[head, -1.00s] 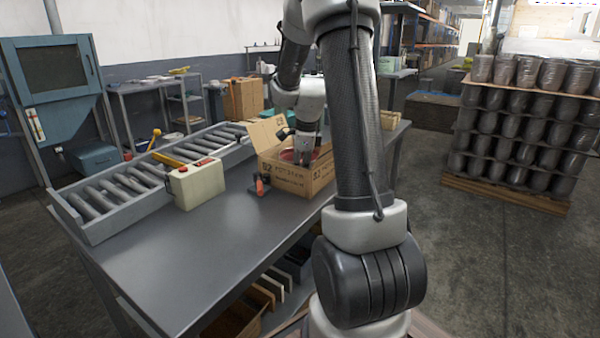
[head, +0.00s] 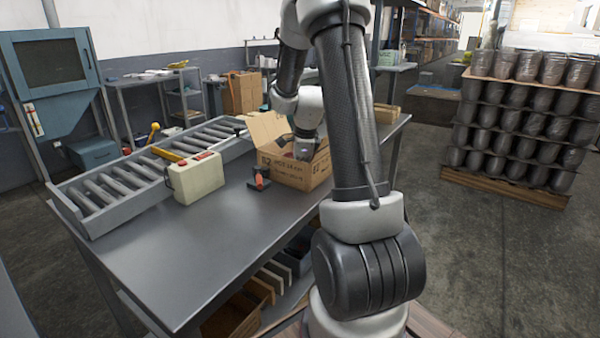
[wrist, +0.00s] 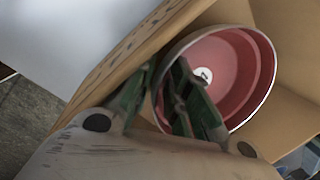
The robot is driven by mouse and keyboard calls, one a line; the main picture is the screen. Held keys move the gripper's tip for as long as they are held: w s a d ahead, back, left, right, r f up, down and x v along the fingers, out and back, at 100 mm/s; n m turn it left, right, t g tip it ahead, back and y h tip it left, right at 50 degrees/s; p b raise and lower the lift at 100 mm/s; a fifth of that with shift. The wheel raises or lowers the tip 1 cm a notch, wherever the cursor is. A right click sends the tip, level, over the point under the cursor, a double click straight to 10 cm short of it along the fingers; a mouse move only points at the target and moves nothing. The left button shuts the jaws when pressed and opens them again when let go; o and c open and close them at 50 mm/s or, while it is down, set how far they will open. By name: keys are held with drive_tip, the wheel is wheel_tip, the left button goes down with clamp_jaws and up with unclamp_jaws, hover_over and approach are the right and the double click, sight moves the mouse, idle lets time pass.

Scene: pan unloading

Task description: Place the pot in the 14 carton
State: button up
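The pot (wrist: 235,60) has a red-brown inside and a pale rim. It sits inside an open cardboard carton (head: 283,174) on the table; its outside is mostly hidden. The carton's printed number looks like 82 or B2, not 14. In the wrist view, the carton wall (wrist: 135,50) runs beside the pot. My gripper (wrist: 165,68) reaches down into the carton, with one finger inside the pot and the other outside its near-left rim. A gap shows between the fingertips, so it looks open around the pot's wall. In the head view, the carton hides the fingertips.
A roller conveyor (head: 112,187) and a cream box (head: 195,179) stand left of the carton. A small black and orange tool (head: 260,178) is just beside it. The table front (head: 190,255) is clear. Stacked wrapped pots (head: 525,125) stand on a pallet at right.

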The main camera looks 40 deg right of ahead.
drive_tip(key=v, duration=1.1)
drive_tip(key=s+a+r+n, duration=0.6)
drive_tip(key=a+r+n, duration=0.1)
drive_tip(key=s+a+n+t, duration=0.1)
drive_tip(key=s+a+n, duration=0.3)
drive_tip(key=s+n, duration=0.4)
drive_tip(key=s+a+n, duration=0.5)
drive_tip(key=s+n, duration=0.4)
drive_tip(key=n, duration=0.1)
drive_tip(key=shift+r+t, duration=0.2)
drive_tip(key=shift+t, duration=0.2)
drive_tip(key=shift+s, duration=0.1)
